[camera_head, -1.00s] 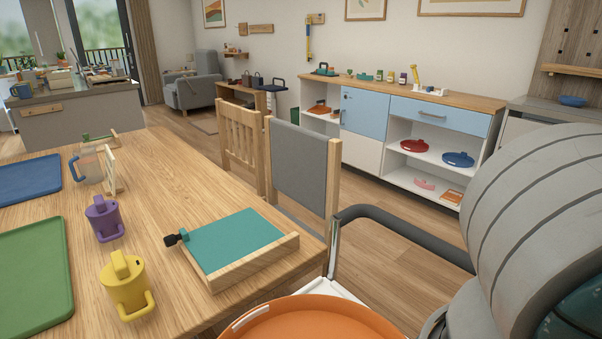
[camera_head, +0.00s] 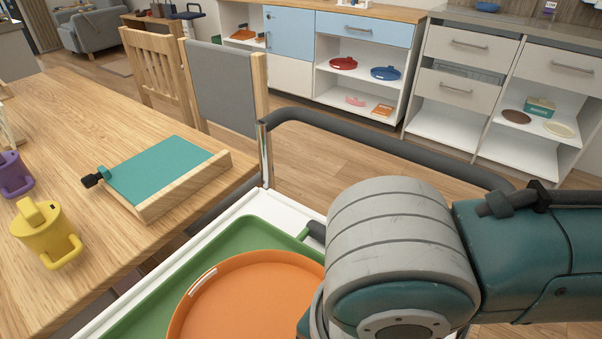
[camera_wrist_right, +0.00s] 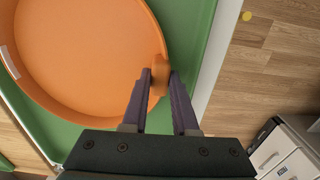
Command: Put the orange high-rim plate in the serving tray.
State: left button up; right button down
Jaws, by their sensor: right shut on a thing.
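The orange high-rim plate (camera_head: 250,305) is at the bottom of the head view, over the green serving tray (camera_head: 255,230). The plate also fills the upper left of the right wrist view (camera_wrist_right: 80,45), with green tray surface around it. My right gripper (camera_wrist_right: 160,82) is shut on a small orange tab at the plate's rim. The plate looks level and inside the tray's outline; I cannot tell whether it touches the tray floor. In the head view my right arm hides the plate's right side and the gripper. My left gripper is not in view.
The tray lies on a white cart top (camera_head: 178,265) with a dark rail (camera_head: 400,150). The wooden table (camera_head: 100,130) at left holds a teal board (camera_head: 160,170), a yellow cup (camera_head: 42,232) and a purple cup (camera_head: 14,175). A chair (camera_head: 222,85) stands behind.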

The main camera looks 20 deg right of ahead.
jog(key=shift+f, duration=0.1)
jog(key=c, duration=0.7)
grip_release()
jog(key=a+r+m+t+y+p, duration=0.2)
jog(key=a+r+m+y+p, duration=0.2)
jog(key=r+m, duration=0.85)
jog(key=s+d+m+h, duration=0.1)
jog(key=d+m, duration=0.2)
jog(key=d, duration=0.1)
jog(key=s+d+f+m+t+h, duration=0.1)
jog(key=s+d+m, duration=0.1)
jog(key=d+m, duration=0.2)
jog(key=s+d+m+h, duration=0.1)
jog(key=d+m, duration=0.2)
jog(key=d, duration=0.2)
jog(key=shift+s+d+f+m+t+h, duration=0.15)
jog(key=shift+s+d+m+t+h, duration=0.15)
jog(key=shift+m+h, duration=0.1)
